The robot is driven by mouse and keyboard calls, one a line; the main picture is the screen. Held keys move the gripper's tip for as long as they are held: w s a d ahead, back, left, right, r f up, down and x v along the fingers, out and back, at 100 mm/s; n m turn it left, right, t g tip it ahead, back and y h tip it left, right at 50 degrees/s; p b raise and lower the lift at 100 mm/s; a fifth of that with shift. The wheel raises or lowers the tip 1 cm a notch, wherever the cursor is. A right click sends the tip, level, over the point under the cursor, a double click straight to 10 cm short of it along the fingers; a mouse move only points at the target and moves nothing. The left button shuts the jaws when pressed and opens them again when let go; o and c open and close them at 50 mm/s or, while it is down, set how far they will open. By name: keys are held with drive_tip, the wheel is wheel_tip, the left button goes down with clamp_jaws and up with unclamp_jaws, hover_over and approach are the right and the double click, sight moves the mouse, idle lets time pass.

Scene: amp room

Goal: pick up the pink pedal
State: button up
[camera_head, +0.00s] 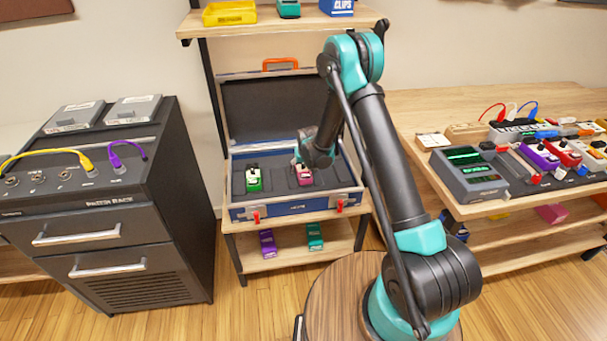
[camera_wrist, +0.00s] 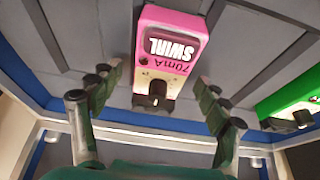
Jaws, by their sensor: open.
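The pink pedal (camera_head: 304,177) lies in the right half of the open blue case (camera_head: 290,207) on the middle shelf. In the wrist view the pink pedal (camera_wrist: 172,42), lettered "70mA SWIRL", shows with its dark knob towards me. My gripper (camera_wrist: 157,80) is open, with one finger to each side of the pedal's near end and a visible gap on both sides. In the head view my gripper (camera_head: 308,150) is low over the case, beside and above the pedal, its fingers partly hidden.
A green pedal (camera_head: 254,180) sits left of the pink one in the case; in the wrist view this green pedal (camera_wrist: 292,104) is at right. The raised case lid (camera_head: 275,108) stands behind. A purple pedal (camera_head: 268,243) and teal pedal (camera_head: 315,236) lie on the shelf below.

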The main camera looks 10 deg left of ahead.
drive_tip(key=shift+c, duration=0.3)
drive_tip(key=c, duration=1.6)
